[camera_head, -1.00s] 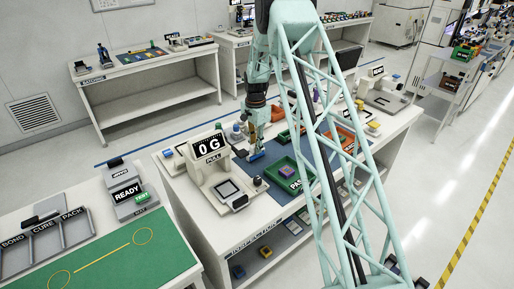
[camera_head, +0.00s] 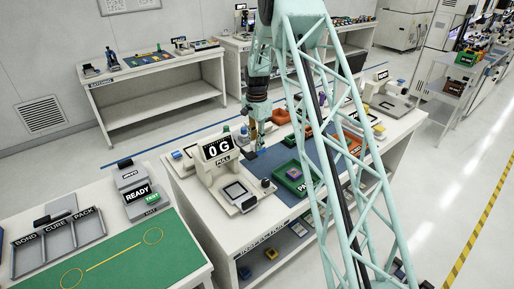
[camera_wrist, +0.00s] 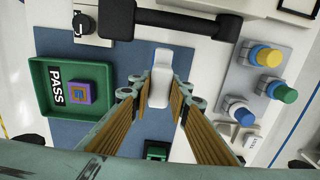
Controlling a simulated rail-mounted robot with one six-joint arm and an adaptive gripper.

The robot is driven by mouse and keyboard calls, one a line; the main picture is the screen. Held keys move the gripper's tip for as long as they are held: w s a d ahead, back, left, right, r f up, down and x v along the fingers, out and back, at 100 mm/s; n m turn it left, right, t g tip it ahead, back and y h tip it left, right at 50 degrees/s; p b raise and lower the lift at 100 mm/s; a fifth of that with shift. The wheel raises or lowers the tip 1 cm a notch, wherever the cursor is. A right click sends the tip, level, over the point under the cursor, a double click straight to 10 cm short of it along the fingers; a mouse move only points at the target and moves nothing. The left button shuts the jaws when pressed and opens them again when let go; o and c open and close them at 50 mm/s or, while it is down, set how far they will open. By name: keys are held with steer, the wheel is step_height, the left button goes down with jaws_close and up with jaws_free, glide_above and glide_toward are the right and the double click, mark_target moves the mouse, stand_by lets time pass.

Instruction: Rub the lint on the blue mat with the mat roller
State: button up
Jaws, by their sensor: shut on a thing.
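The blue mat (camera_head: 285,158) lies on the white bench, and it also shows in the wrist view (camera_wrist: 205,130). My gripper (camera_head: 255,146) is over the mat's far left part, close to the pull tester. In the wrist view my gripper (camera_wrist: 158,92) has its fingers on either side of a pale, narrow piece (camera_wrist: 160,75), which looks like the mat roller, and is shut on it. Whether the roller touches the mat cannot be told. I cannot make out the lint in either view.
The pull tester (camera_head: 216,148) reading 0 G stands left of my gripper. A green PASS tray (camera_head: 286,186) holding a purple part (camera_wrist: 90,93) sits on the mat. Blue and yellow knobs (camera_wrist: 267,57) stand at the right in the wrist view. A green-topped bench (camera_head: 130,255) is at front left.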

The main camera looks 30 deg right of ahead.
steer(key=shift+r+p, duration=0.35)
steer(key=shift+r, duration=0.95)
